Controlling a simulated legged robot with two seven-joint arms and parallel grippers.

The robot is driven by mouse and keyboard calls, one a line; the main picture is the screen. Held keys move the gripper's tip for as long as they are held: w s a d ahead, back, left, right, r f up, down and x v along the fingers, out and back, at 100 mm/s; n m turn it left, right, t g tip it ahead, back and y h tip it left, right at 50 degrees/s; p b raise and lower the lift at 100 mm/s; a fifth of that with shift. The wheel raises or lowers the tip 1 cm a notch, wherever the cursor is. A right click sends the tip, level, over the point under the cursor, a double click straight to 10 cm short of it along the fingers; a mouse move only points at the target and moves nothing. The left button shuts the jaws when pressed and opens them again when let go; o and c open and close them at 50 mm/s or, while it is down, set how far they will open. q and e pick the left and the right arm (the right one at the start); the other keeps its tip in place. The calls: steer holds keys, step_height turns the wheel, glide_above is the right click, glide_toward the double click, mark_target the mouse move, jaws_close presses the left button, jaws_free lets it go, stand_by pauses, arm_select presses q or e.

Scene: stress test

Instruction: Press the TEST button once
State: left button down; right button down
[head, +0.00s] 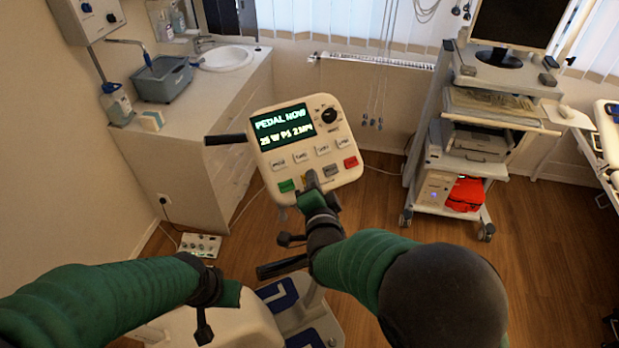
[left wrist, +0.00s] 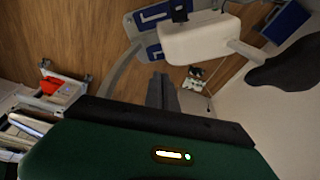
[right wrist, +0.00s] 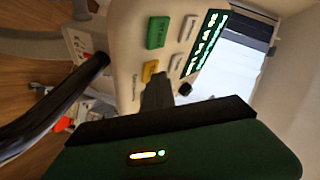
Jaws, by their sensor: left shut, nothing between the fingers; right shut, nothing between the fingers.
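The cream console (head: 345,165) with a lit screen (head: 281,127) reading "PEDAL NOW" stands in the middle of the head view. It has a row of small white buttons, a green button (head: 287,186), a grey button (head: 331,170) and a red button (head: 351,162). A yellow button (right wrist: 150,70) shows in the right wrist view. I cannot read which button is TEST. My right gripper (head: 312,178) is shut and empty, its tips at the yellow button; contact cannot be told. My left gripper (left wrist: 161,80) is shut and empty, low and left of the console.
Black handlebar grips (head: 225,139) stick out beside the console. A counter with a sink (head: 226,58) is at the left. A wheeled cart (head: 470,140) with a monitor stands at the right. Open wooden floor (head: 400,215) lies between.

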stand_by(0.4)
steer(key=shift+s+d+r, duration=0.2)
steer(key=shift+s+r, duration=0.25)
steer(key=shift+r, duration=0.1)
steer(key=s+r, duration=0.1)
steer(key=d+r+p, duration=0.1)
steer(key=s+r+p, duration=0.1)
steer(key=r, duration=0.1)
steer(key=shift+s+d, duration=0.3)
steer(key=shift+s, duration=0.05)
steer(key=shift+p, duration=0.3)
